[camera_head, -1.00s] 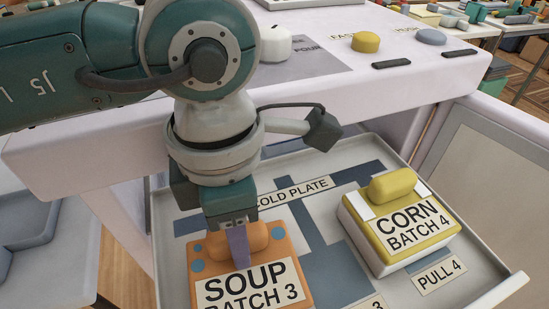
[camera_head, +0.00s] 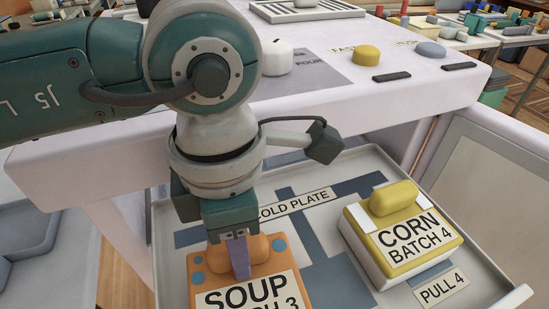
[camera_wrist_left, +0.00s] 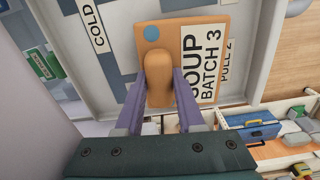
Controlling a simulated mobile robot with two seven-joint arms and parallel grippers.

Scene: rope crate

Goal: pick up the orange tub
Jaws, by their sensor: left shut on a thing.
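The orange tub (camera_head: 268,270) is labelled SOUP BATCH 3 and has a rounded orange handle on its lid. It sits in the left part of the grey drawer tray (camera_head: 467,195) in the head view. My left gripper (camera_head: 240,268) comes down from above and is shut on the tub's handle. In the left wrist view the two purple fingers (camera_wrist_left: 160,88) lie on either side of the handle of the orange tub (camera_wrist_left: 168,35). The front edge of the tub is cut off in the head view. My right gripper is not in view.
A yellow tub (camera_head: 404,240) labelled CORN BATCH 4 stands to the right in the same tray. The white counter (camera_head: 330,115) is behind, with a yellow knob (camera_head: 367,55) and a grey knob (camera_head: 431,48). The tray's side walls are close by.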

